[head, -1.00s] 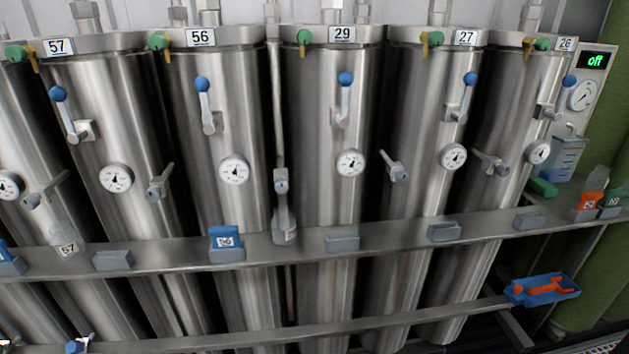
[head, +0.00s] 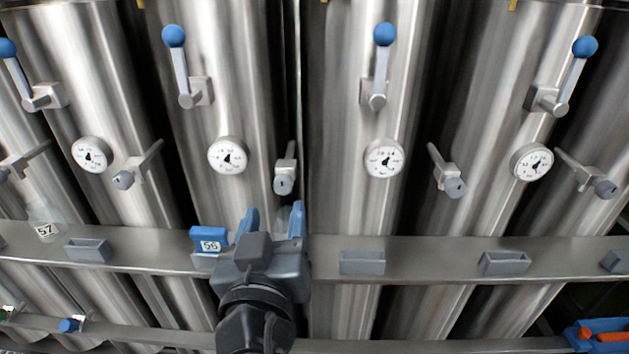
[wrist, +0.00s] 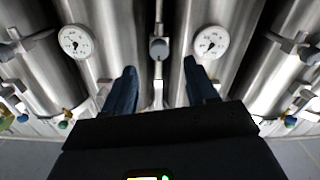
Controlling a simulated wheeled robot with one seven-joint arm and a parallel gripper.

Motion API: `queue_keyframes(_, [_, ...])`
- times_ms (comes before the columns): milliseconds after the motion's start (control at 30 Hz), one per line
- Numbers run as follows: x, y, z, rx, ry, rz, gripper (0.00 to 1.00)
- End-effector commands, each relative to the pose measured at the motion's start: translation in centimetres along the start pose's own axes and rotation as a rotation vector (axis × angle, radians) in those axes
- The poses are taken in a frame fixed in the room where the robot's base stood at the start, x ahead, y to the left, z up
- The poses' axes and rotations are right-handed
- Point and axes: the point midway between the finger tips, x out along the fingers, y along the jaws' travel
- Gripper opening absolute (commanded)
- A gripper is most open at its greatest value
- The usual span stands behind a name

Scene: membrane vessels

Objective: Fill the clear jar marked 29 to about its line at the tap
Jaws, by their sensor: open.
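The clear jar marked 29 cannot be made out now. My gripper covers the shelf spot under the tap (head: 284,182) where a clear jar stood in the earlier head frame. That tap, left of the round gauge (head: 384,158) on the vessel tagged 29 earlier, also shows in the wrist view (wrist: 158,48), between my fingers. My gripper (head: 272,219) is open, its blue fingers pointing toward the vessels just below the tap. In the wrist view my gripper (wrist: 158,82) has its fingers wide apart, with no jar clearly visible between them.
A blue jar marked 56 (head: 209,240) sits on the shelf (head: 425,262) just left of my gripper. A clear jar marked 57 (head: 44,224) stands farther left. An empty grey holder (head: 362,262) is to the right. Blue-knobbed levers (head: 379,70) stick out above.

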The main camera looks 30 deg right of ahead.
Motion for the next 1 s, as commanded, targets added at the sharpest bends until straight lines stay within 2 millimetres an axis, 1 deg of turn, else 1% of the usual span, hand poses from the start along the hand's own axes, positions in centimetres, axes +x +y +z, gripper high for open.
queue_keyframes(67, [0.4, 0.0, -0.2, 0.005, 0.001, 0.007, 0.57])
queue_keyframes(167, [1.5, 0.1, -0.2, 0.003, 0.0, 0.009, 0.57])
queue_keyframes(400, [5.3, 0.1, -0.2, 0.003, 0.0, 0.007, 0.57])
queue_keyframes(533, [6.8, 0.1, -0.2, 0.003, 0.0, 0.006, 0.57])
queue_keyframes(700, [7.7, 0.1, -0.1, 0.002, 0.0, 0.004, 0.57])
queue_keyframes(933, [7.8, 0.1, -0.1, 0.002, 0.0, 0.004, 0.57])
queue_keyframes(967, [7.7, 0.1, -0.1, 0.002, 0.0, 0.004, 0.56])
queue_keyframes(1000, [7.7, 0.1, -0.1, 0.002, 0.0, 0.004, 0.52])
